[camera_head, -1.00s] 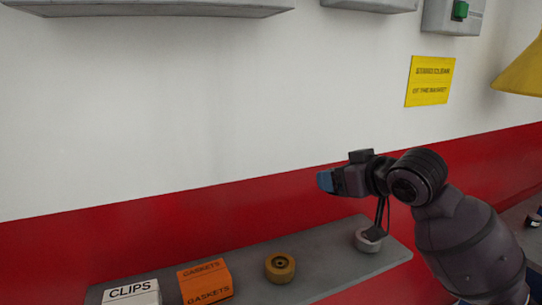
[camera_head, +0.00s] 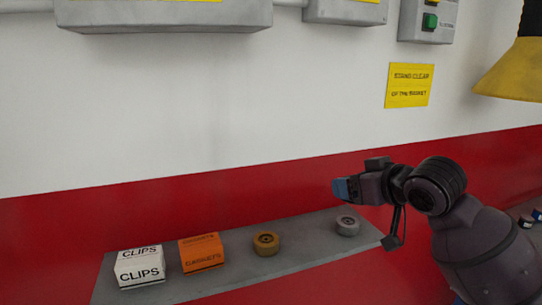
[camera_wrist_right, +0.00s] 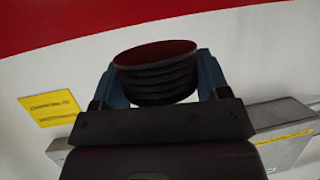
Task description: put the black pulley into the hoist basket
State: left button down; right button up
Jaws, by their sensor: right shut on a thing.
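The black pulley (camera_wrist_right: 156,72), a dark grooved disc, is between the two blue fingers of my right gripper (camera_wrist_right: 158,84) in the right wrist view. The fingers are shut on its sides. In the head view my right gripper (camera_head: 341,189) points left, in front of the red wall band and above the shelf; the pulley cannot be made out there. A yellow flared thing (camera_head: 512,70) with a black upper part is cut off at the top right; I cannot tell whether it is the hoist basket. My left gripper is not in view.
A grey shelf (camera_head: 300,258) holds a white CLIPS box (camera_head: 140,268), an orange GASKETS box (camera_head: 201,253), a tan pulley (camera_head: 266,243) and a grey pulley (camera_head: 347,225). A yellow sign (camera_head: 409,86) and grey wall boxes (camera_head: 165,17) are above. Small items lie at the far right.

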jog(key=shift+w+d+r+m+t, duration=0.1)
jog(key=shift+d+r+m+t, duration=0.1)
jog(key=shift+r, duration=0.3)
jog(key=shift+w+d+r+m+t, duration=0.1)
jog(key=shift+d+r, duration=0.05)
jog(key=shift+r, duration=0.3)
jog(key=shift+w+r+h, duration=0.25)
jog(key=shift+h, duration=0.15)
jog(key=shift+w+a+f+m, duration=0.1)
jog(key=shift+w+f+m, duration=0.05)
jog(key=shift+f+m, duration=0.2)
jog(key=shift+f+h, duration=0.25)
jog(key=shift+h, duration=0.15)
jog(key=s+d+f+m+h, duration=0.1)
jog(key=s+f, duration=0.3)
jog(key=f, duration=0.4)
jog(key=s+d+f+m+h+b, duration=0.1)
jog(key=s+f, duration=0.3)
jog(key=f, duration=0.5)
jog(key=s+d+f+m+t+h+b, duration=0.1)
jog(key=s+f, duration=0.3)
jog(key=f, duration=0.4)
jog(key=shift+d+f+m+h, duration=0.2)
jog(key=shift+m+h, duration=0.45)
jog(key=shift+h, duration=0.15)
